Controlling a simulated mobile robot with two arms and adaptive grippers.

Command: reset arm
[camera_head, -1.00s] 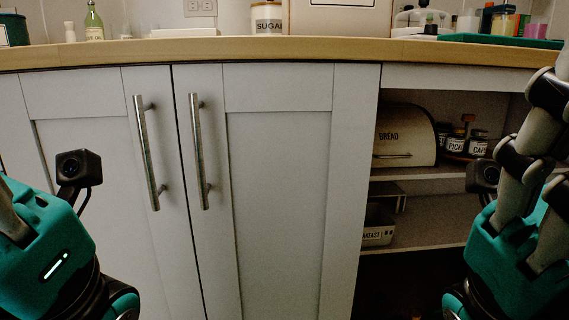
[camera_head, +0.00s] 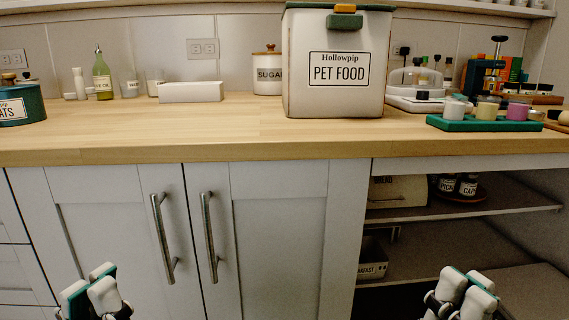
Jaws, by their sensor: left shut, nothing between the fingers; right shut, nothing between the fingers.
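My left gripper (camera_head: 98,284) shows at the bottom left of the head view, in front of the white cabinet doors. Its fingers are together and hold nothing. My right gripper (camera_head: 466,284) shows at the bottom right, in front of the open shelves. It is also shut and empty. Both are below the counter, with fingers upward in the picture, and their arms are mostly out of view.
A wooden counter (camera_head: 250,146) carries a pet food bin (camera_head: 337,95), a sugar canister (camera_head: 267,76), a green tray (camera_head: 470,124) with cups and a white box (camera_head: 191,92). Cabinet handles (camera_head: 163,240) stick out. Open shelves (camera_head: 420,214) hold a bread bin (camera_head: 396,190).

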